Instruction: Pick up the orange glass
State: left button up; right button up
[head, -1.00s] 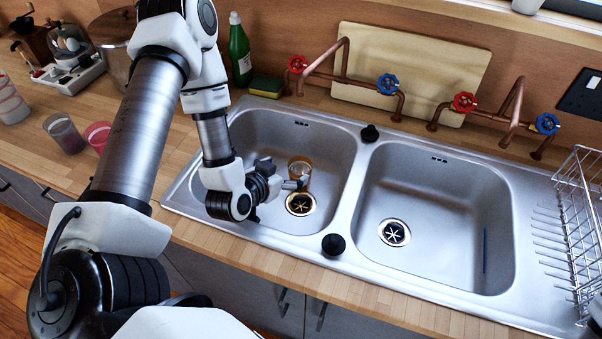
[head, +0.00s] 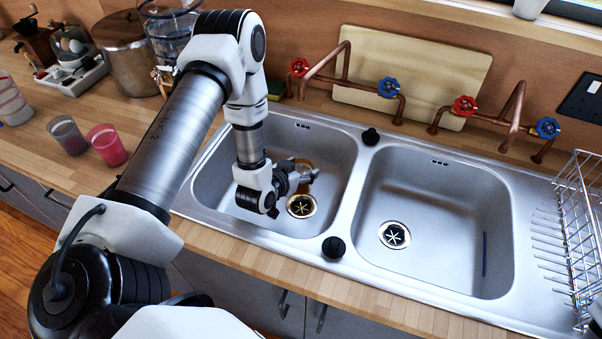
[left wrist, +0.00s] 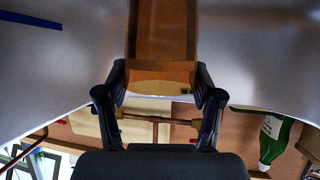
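The orange glass (head: 304,163) stands in the left sink basin near its drain, partly hidden by my left gripper (head: 303,180). In the left wrist view, the translucent orange glass (left wrist: 162,50) fills the top middle. The fingers of my left gripper (left wrist: 161,84) are spread, one on each side of the glass. The gaps to its sides look very narrow, and I cannot tell whether the fingers touch it.
A pink glass (head: 107,146) and a grey glass (head: 68,136) stand on the counter at left.

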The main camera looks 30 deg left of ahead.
pick_arm(q)
grip_shut()
